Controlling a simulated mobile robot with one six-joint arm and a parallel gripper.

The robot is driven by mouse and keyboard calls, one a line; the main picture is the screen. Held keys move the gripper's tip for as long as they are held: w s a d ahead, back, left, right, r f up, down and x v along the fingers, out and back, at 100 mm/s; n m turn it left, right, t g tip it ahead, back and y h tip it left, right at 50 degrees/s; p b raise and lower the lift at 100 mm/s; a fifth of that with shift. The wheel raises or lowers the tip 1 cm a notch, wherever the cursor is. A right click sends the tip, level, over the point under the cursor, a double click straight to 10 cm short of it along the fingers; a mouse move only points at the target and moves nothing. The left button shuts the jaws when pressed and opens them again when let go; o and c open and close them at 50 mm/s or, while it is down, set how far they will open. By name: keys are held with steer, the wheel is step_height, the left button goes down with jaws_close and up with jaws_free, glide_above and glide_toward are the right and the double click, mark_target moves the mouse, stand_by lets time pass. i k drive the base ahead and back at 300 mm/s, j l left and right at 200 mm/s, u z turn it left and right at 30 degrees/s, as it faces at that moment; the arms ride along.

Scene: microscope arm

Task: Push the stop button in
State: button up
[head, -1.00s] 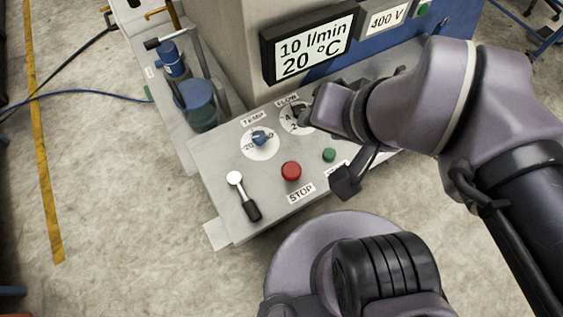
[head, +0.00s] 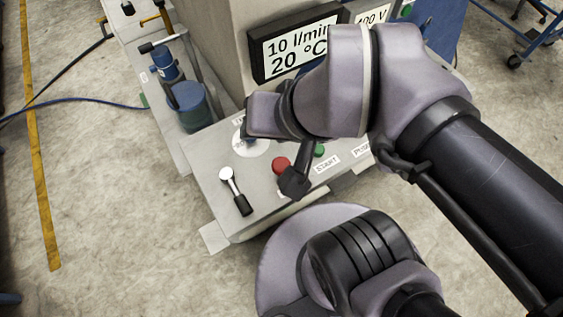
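The red stop button (head: 279,164) stands on the sloped grey control panel (head: 207,159) in the head view. It is a round cap, raised above the panel, partly covered on its right by a black attachment on my arm. The STOP label is hidden behind that attachment. The dial's knob is mostly covered. The fingers are too small and dark to tell whether they are open, or whether they touch the knob.
A green START button (head: 319,150) is right of the red one. A lever with a black handle (head: 242,204) is at the panel's lower left. A display (head: 290,45) reads 10 l/min and 20 °C. A blue pump (head: 190,105) stands to the left. The FLOW dial is hidden by my arm.

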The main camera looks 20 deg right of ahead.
mark_target(279, 164)
steer(key=l+z, duration=0.1)
steer(key=z, duration=0.3)
steer(key=l+z, duration=0.1)
steer(key=z, duration=0.3)
steer(key=u, duration=1.1)
steer(key=k+j+z, duration=0.15)
steer(key=j+z, duration=0.2)
steer(key=k+j+z, duration=0.15)
steer(key=z, duration=0.15)
steer(key=j, duration=0.1)
